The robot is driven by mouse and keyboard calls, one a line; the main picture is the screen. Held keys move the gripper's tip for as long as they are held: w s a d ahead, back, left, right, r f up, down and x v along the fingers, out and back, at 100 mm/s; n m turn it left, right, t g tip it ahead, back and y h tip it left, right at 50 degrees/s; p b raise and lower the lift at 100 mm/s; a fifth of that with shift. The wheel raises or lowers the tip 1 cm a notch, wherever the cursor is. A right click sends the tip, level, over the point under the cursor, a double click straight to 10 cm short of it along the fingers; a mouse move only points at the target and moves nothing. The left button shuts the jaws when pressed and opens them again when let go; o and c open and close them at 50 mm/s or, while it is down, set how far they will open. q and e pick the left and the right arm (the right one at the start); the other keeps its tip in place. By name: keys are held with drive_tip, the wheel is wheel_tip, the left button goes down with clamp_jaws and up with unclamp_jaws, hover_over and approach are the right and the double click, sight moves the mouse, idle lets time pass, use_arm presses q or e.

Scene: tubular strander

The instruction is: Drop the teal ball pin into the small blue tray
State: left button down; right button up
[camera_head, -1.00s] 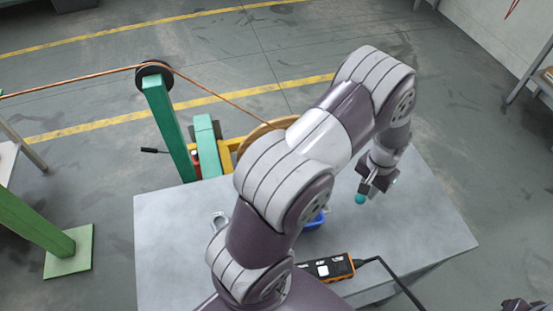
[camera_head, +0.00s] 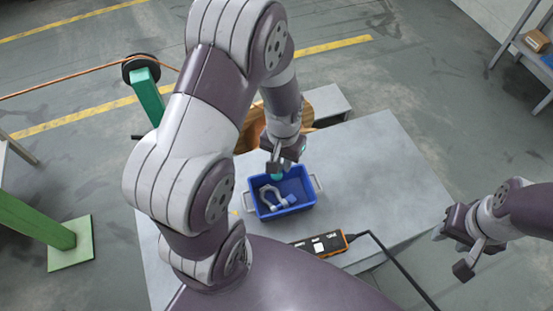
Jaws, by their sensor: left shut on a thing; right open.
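The teal ball pin (camera_head: 277,177) shows only as a small teal ball below my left gripper (camera_head: 281,167); the rest of it is hidden by the fingers. My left gripper is shut on it, over the back part of the small blue tray (camera_head: 252,199). I cannot tell whether the ball is above the rim or just inside. The tray stands on the grey table and has a light handle at each end. A grey shackle (camera_head: 273,197) lies in it. My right gripper (camera_head: 451,253) is open and empty, to the right, beyond the table's edge.
An orange and black control box (camera_head: 328,243) with a black cable lies in front of the tray. The grey table (camera_head: 375,170) is clear to the right. A green post with a black pulley (camera_head: 142,69) stands behind, carrying a copper strand.

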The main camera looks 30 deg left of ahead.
sight(281, 164)
use_arm(q)
wheel_tip(281, 164, down, 3)
drive_tip(key=shift+f+b, duration=0.1)
drive_tip(key=shift+b, duration=0.9)
drive_tip(key=shift+s+a, duration=0.2)
drive_tip(key=shift+s, duration=0.1)
drive_tip(key=shift+s+a, duration=0.1)
drive_tip(key=shift+a, duration=0.05)
drive_tip(key=c, duration=0.9)
unclamp_jaws()
drive_tip(key=shift+w+d, duration=0.25)
drive_tip(key=shift+d, duration=0.05)
drive_tip(key=shift+a, duration=0.1)
use_arm(e)
drive_tip(key=f, duration=0.3)
drive_tip(key=shift+s+a, duration=0.15)
drive_tip(key=shift+s, duration=0.1)
use_arm(q)
drive_tip(key=shift+s, duration=0.1)
use_arm(e)
drive_tip(key=shift+r, duration=0.1)
use_arm(q)
wheel_tip(281, 164, up, 13)
drive_tip(key=shift+f+b, duration=0.1)
drive_tip(key=shift+b, duration=0.25)
use_arm(e)
drive_tip(key=shift+f, duration=0.45)
